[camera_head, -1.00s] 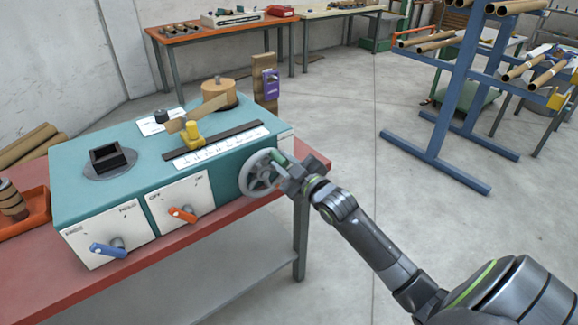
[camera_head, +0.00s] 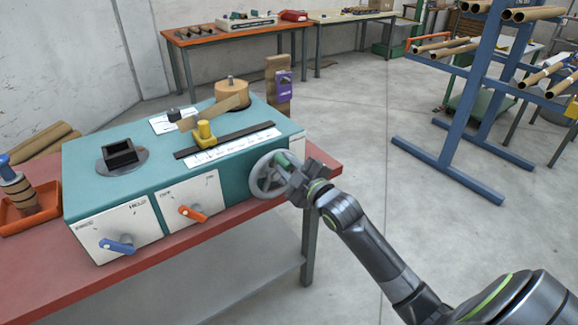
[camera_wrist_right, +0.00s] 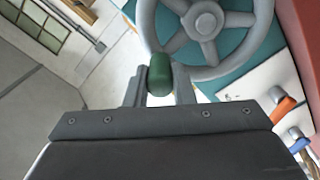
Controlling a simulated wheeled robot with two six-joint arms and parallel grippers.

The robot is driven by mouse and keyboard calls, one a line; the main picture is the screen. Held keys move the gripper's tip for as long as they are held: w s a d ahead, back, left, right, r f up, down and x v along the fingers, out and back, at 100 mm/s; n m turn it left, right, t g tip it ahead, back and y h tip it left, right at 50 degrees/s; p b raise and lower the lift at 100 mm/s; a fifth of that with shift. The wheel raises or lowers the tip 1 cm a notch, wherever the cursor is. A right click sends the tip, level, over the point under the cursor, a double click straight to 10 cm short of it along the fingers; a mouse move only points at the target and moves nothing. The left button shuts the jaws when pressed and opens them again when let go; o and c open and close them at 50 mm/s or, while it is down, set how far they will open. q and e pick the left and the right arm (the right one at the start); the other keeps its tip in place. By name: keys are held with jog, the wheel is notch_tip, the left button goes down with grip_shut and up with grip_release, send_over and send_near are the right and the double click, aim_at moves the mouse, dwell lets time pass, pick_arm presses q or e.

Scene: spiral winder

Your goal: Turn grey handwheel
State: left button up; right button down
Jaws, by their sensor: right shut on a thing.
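The grey handwheel (camera_head: 268,178) is on the right end of the teal machine's front. It has several spokes and a green handle (camera_head: 283,159) at its rim. My right gripper (camera_head: 292,168) is at the handle, at the upper right of the wheel. In the right wrist view the green handle (camera_wrist_right: 159,75) sits between the two fingers of my right gripper (camera_wrist_right: 160,90), which are shut on it. The grey handwheel (camera_wrist_right: 205,25) fills the top of that view, its upper part cut off. My left gripper is in neither view.
The teal machine (camera_head: 215,165) stands on a red table (camera_head: 160,263). Its front has an orange lever (camera_head: 192,213) and a blue lever (camera_head: 117,246). A yellow pointer (camera_head: 205,134) sits by a scale on top. An orange tray (camera_head: 35,212) is at left.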

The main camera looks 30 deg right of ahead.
jog(key=c, duration=1.2)
grip_release()
jog(key=shift+c, duration=0.2)
jog(key=s+d, duration=0.1)
jog(key=s, duration=1.6)
jog(key=shift+s+d, duration=0.15)
jog(key=shift+s, duration=0.05)
